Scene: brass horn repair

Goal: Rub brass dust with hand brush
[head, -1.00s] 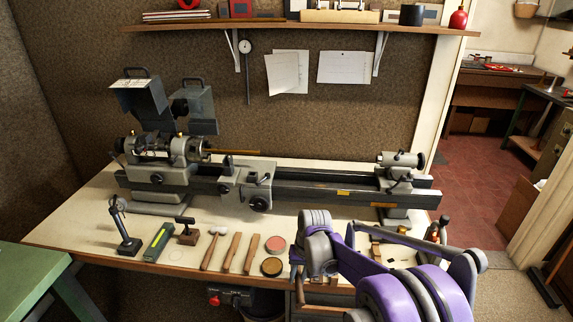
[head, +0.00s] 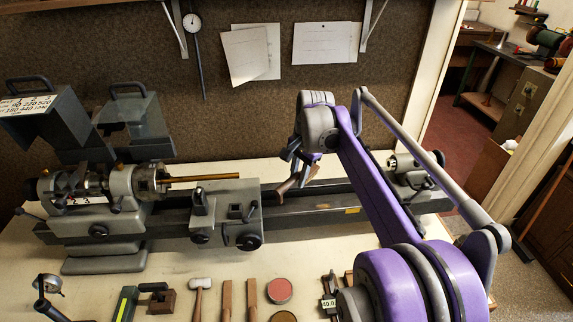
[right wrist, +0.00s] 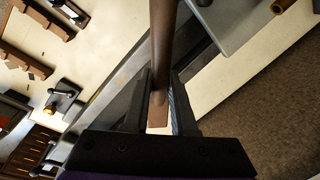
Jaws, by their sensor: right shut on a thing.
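My right gripper (head: 297,163) is above the lathe bed, to the right of the brass rod (head: 203,178) and apart from it. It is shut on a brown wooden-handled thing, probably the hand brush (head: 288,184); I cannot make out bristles. In the right wrist view the brown handle (right wrist: 163,65) runs up between the two fingers (right wrist: 160,108). The brass rod sticks out level from the lathe chuck; a brass end (right wrist: 284,5) also shows at the wrist view's upper right. Brass dust cannot be made out. My left gripper is not in view.
The lathe carriage (head: 232,215) stands under the rod, and the tailstock (head: 415,172) is at the right. A mallet (head: 199,298), wooden sticks (head: 227,301), a red round tin (head: 279,290) and a brown one lie along the front. Papers hang on the wall behind.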

